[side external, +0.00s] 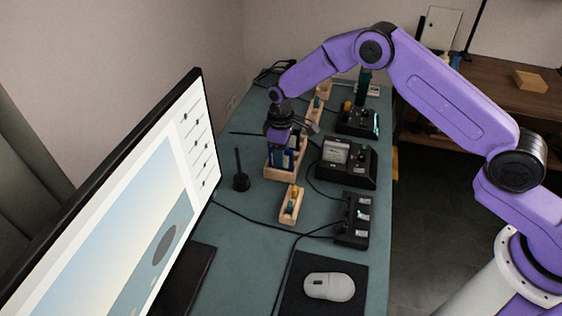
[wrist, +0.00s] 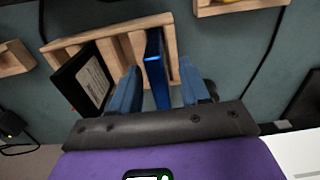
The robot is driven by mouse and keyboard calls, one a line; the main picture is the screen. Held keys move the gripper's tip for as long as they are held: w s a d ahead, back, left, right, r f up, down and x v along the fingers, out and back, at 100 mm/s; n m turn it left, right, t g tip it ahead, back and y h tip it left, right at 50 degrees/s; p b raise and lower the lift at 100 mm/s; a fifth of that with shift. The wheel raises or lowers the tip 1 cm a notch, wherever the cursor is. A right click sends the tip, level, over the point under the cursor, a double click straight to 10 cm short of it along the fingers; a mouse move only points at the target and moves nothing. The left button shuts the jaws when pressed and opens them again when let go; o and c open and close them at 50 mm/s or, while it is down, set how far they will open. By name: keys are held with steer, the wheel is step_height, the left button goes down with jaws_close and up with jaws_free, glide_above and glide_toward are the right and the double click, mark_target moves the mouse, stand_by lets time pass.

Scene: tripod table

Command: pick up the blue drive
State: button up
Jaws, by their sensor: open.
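The blue drive (wrist: 156,68) is a thin blue slab standing on edge in a wooden tray (wrist: 70,42) in the wrist view. My gripper (wrist: 158,88) is open, with one blue finger on each side of the drive. I cannot tell whether either finger touches it. In the side external view my gripper (side external: 283,158) points down over the wooden tray (side external: 283,174), and the drive is hard to tell apart from the fingers there.
A black drive with a white label (wrist: 86,78) leans in the same tray, left of my gripper. Black boxes (side external: 346,163) stand to the right on the table. A small wooden holder (side external: 291,204), a mouse (side external: 328,287) and a large monitor (side external: 130,215) are nearer the camera.

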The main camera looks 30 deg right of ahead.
steer(key=shift+f, duration=0.9)
jaws_close()
steer(key=shift+r, duration=0.1)
